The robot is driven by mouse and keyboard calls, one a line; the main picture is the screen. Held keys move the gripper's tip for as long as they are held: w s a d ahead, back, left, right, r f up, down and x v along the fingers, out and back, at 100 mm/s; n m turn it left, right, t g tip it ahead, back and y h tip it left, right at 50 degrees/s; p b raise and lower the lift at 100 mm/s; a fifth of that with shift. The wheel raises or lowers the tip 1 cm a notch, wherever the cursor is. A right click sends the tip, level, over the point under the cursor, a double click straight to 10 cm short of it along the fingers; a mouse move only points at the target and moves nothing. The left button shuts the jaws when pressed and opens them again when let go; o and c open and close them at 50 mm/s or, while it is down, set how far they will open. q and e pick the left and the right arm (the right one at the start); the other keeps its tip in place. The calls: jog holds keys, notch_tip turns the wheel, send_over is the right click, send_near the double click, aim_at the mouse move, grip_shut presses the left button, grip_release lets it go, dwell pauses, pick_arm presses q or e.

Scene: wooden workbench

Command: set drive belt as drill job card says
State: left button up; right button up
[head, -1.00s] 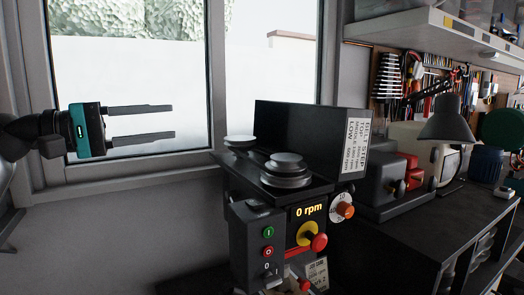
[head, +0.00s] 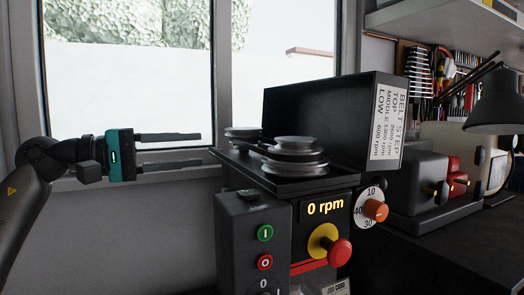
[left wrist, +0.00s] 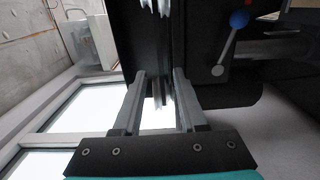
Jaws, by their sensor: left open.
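The drill head's belt cover (head: 315,118) stands open, baring a front stepped pulley (head: 296,166) and a rear pulley (head: 243,132). A dark drive belt (head: 285,147) appears to run between them below the front pulley's top disc; its exact step is hard to tell. The job card (head: 337,288) is cut off at the bottom edge, its text unreadable. My left gripper (head: 198,149) is open and empty, left of the rear pulley and apart from it. In the left wrist view, a pulley edge (left wrist: 157,92) shows between the open fingers (left wrist: 160,73). My right gripper is not visible.
The belt step plate (head: 388,128) lists TOP, MIDDLE and LOW. The display (head: 325,207) reads 0 rpm. A red stop knob (head: 339,252) and orange dial (head: 375,210) project from the drill front. A grinder-like machine (head: 425,182) and lamp (head: 497,102) stand right. The window side is clear.

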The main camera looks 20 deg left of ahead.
aim_at(246, 144)
pick_arm(q)
jog(key=p+x, duration=0.3)
jog(key=x, duration=0.3)
jog(key=p+x, duration=0.3)
jog(key=x, duration=0.4)
jog(key=shift+w+d+r, duration=0.15)
jog(key=shift+w+r, duration=0.05)
jog(key=shift+w+d+f, duration=0.15)
jog(key=shift+w+d, duration=0.25)
jog(key=shift+w, duration=0.05)
jog(key=shift+c, duration=0.3)
grip_shut()
